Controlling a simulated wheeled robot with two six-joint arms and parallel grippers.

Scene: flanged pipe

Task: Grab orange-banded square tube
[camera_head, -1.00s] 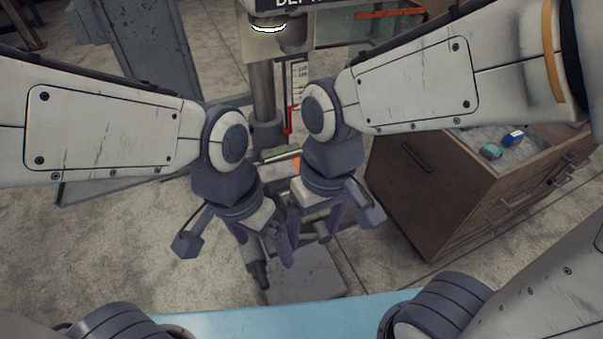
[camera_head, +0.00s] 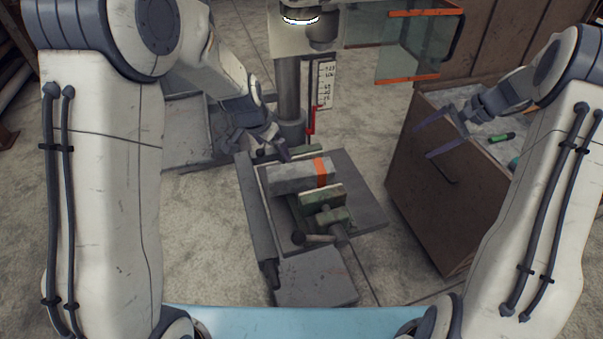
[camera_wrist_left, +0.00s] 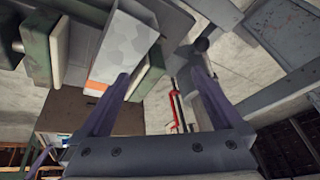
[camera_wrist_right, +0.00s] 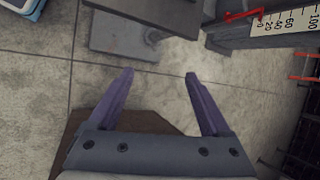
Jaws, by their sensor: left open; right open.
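The square tube (camera_head: 290,178) is grey with an orange band near its right end. My left gripper (camera_head: 258,151) is open and empty behind the tube's left end. In the left wrist view the tube (camera_wrist_left: 125,48) shows at upper left, close to one finger of my left gripper (camera_wrist_left: 160,72); contact cannot be told. My right gripper (camera_head: 422,140) is open and empty over the left side of the wooden cabinet. The right wrist view shows nothing between the fingers of my right gripper (camera_wrist_right: 158,76).
The drill press column (camera_head: 289,95) rises behind the table, with a red lever (camera_head: 311,120) and a scale beside it. A transparent orange-edged guard (camera_head: 410,50) hangs at upper right. The wooden cabinet (camera_head: 430,180) stands right, with small items on top.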

